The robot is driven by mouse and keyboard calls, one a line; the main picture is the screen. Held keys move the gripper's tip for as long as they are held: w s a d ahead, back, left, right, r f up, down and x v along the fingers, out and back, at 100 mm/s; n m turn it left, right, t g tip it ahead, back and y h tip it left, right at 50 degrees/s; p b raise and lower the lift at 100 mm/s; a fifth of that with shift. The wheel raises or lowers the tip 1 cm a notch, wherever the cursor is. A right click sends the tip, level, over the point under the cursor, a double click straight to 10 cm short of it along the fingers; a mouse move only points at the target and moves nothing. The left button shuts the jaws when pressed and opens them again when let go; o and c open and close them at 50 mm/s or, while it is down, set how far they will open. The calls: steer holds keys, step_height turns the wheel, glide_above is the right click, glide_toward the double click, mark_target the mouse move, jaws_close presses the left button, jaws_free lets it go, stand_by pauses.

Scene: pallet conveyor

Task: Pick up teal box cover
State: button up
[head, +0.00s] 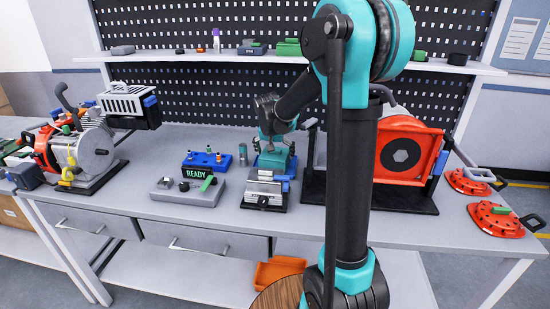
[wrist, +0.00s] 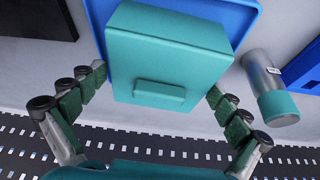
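The teal box cover (wrist: 165,60) sits on a blue base (wrist: 240,12) in the wrist view, with a raised handle bar (wrist: 160,90) on its near face. My gripper (wrist: 150,92) is open, with one finger on each side of the cover and gaps between fingers and cover. In the head view the teal cover (head: 272,158) is on the bench below my gripper (head: 275,140), partly hidden by it.
A grey and teal cylinder (wrist: 270,88) stands close to the right finger. A blue READY box (head: 207,162), a grey switch panel (head: 187,190) and a small vise-like fixture (head: 265,190) are nearby on the bench. A perforated panel (head: 190,95) and shelf (head: 300,60) are behind.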

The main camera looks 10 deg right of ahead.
steer(key=c, duration=0.9)
steer(key=shift+c, duration=0.2)
step_height(320, 180, up, 25)
stand_by(0.4)
